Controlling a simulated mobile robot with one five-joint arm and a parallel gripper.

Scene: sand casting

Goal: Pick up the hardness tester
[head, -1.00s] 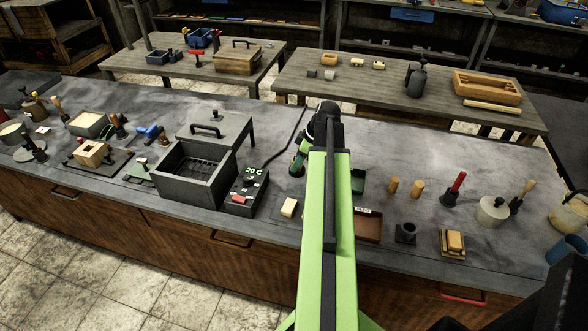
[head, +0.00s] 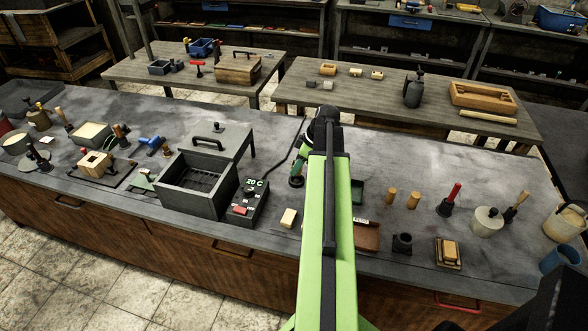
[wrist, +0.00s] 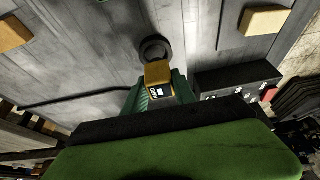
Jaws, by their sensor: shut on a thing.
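The hardness tester shows in the wrist view as a yellow-orange body (wrist: 159,78) with a small display. A dark round ring (wrist: 154,49) shows just beyond it and looks like its foot. My gripper (wrist: 159,93) has its green fingers shut on the body, one on each side. In the head view, my gripper (head: 301,160) points down over the grey bench, right of the black controller. The dark round foot (head: 296,181) shows below the fingers; the body is mostly hidden there. I cannot tell whether the foot touches the bench.
The black controller (head: 248,200) reading 20 C and the open grey furnace box (head: 190,185) stand to the left. A pale block (head: 289,218) lies in front. A brown tray (head: 367,236), a green tray (head: 357,190) and wooden cylinders (head: 414,200) are to the right. A dark cable runs behind.

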